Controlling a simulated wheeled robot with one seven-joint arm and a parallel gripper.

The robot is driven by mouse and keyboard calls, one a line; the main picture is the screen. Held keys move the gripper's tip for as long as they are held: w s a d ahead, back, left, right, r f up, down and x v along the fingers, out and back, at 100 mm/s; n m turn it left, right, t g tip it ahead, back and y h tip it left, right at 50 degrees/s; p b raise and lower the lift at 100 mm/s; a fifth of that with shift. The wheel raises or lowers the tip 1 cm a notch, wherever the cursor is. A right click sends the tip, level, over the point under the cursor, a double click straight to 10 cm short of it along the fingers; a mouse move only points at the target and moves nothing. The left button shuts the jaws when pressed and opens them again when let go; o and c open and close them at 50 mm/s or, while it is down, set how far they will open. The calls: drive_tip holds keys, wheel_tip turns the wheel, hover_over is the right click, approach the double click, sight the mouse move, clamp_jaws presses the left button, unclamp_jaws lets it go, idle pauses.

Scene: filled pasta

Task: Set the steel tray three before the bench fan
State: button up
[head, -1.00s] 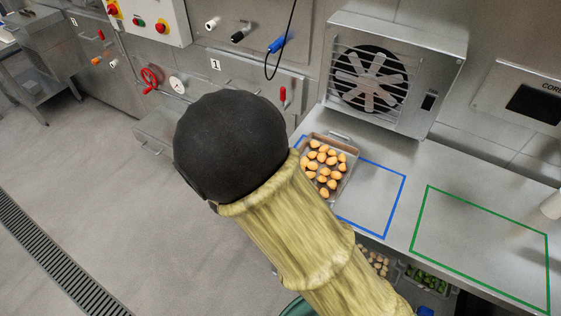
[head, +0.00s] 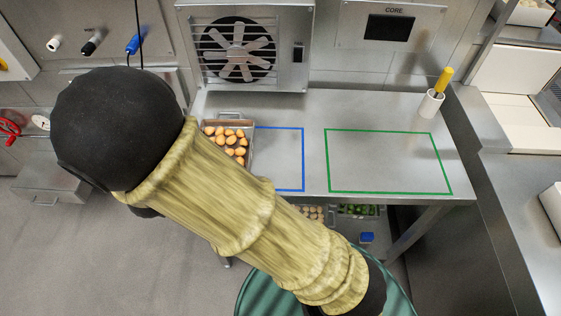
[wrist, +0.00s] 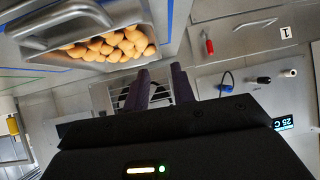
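A steel tray (head: 249,157) of orange-brown filled pieces sits on the bench, on the left part of the blue outline. My arm partly covers it in the head view. No number on it can be read. The bench fan (head: 238,50) is a steel box with a round grille, standing at the back of the bench behind the tray. In the wrist view the tray (wrist: 150,22) is at upper left with its handle near, and the fan (wrist: 122,98) is partly behind my fingers. My gripper (wrist: 161,85) has its two dark fingers apart, with nothing between them. In the head view my arm hides it.
A green outline (head: 388,131) on the bench (head: 315,112) is empty. A white cup (head: 431,104) with a yellow-handled tool stands at the bench's right end. Below are a tray of pale pieces (head: 312,214) and one of green pieces (head: 358,210).

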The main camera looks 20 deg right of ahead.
drive_tip(key=d+r+n+g+y, duration=0.2)
drive_tip(key=d+g+y, duration=0.15)
drive_tip(key=d, duration=0.65)
drive_tip(key=s+d+r+n+g, duration=0.1)
drive_tip(key=s+d+g, duration=0.3)
drive_tip(key=s+d, duration=0.8)
drive_tip(key=shift+s+d+r+n+g+h, duration=0.3)
drive_tip(key=shift+d+r+g+h, duration=0.1)
drive_tip(key=shift+d, duration=0.8)
